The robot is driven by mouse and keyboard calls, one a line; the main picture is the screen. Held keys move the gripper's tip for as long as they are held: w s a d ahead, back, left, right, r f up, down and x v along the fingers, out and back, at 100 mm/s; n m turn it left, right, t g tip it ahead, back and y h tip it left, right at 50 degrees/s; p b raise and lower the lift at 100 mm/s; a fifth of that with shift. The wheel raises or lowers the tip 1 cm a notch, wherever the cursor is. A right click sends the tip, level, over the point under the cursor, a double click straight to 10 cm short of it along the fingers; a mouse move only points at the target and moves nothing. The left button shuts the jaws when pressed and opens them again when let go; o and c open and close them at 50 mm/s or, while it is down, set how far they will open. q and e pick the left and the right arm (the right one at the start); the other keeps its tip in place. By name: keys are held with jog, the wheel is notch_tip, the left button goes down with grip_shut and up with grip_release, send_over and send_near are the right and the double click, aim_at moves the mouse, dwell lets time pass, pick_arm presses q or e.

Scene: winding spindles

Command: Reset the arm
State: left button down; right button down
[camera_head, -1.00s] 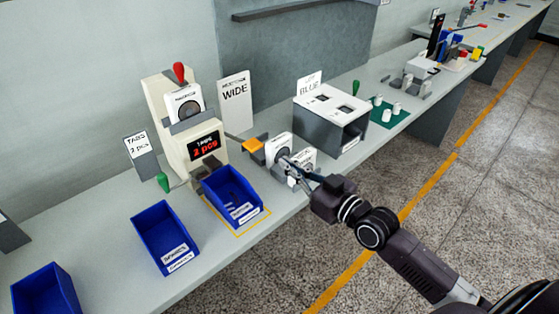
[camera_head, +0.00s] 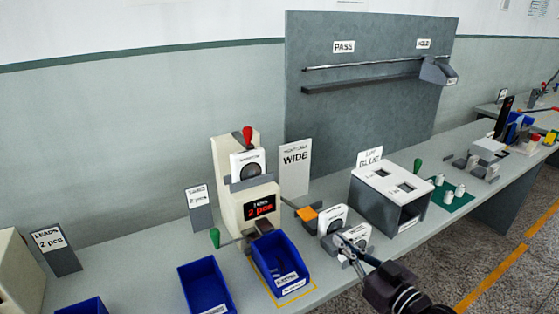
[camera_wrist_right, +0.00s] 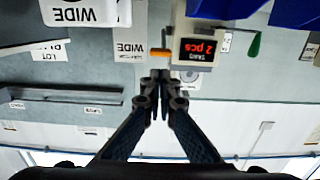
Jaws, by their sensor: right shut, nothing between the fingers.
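My left gripper is in no view.
A cream dispenser (camera_head: 232,190) with a red-lit display stands behind a blue bin (camera_head: 280,262). Another blue bin (camera_head: 208,287) is to its left. A grey box labelled BLUE (camera_head: 390,198) stands right of the gripper. The grey board (camera_head: 365,120) is behind.

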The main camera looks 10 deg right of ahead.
jog(key=s+a+f+g+h, duration=0.2)
jog(key=s+a+f+g, duration=0.45)
jog(key=s+f, duration=0.55)
jog(key=s+d+f+m+g+h, duration=0.1)
jog(key=s+f+g+h, duration=0.2)
jog(key=s, duration=0.6)
jog(key=s+d+f+m+g+h, duration=0.15)
jog(key=s+f+g, duration=0.3)
jog(key=s, duration=0.45)
notch_tip(320, 180, down, 26)
jog(key=s, duration=0.1)
jog(key=s+d+f+g, duration=0.1)
jog(key=s+d+f, duration=0.2)
jog(key=s+f, duration=1.4)
jog(key=shift+s+n+g, duration=0.3)
jog(key=shift+n, duration=0.15)
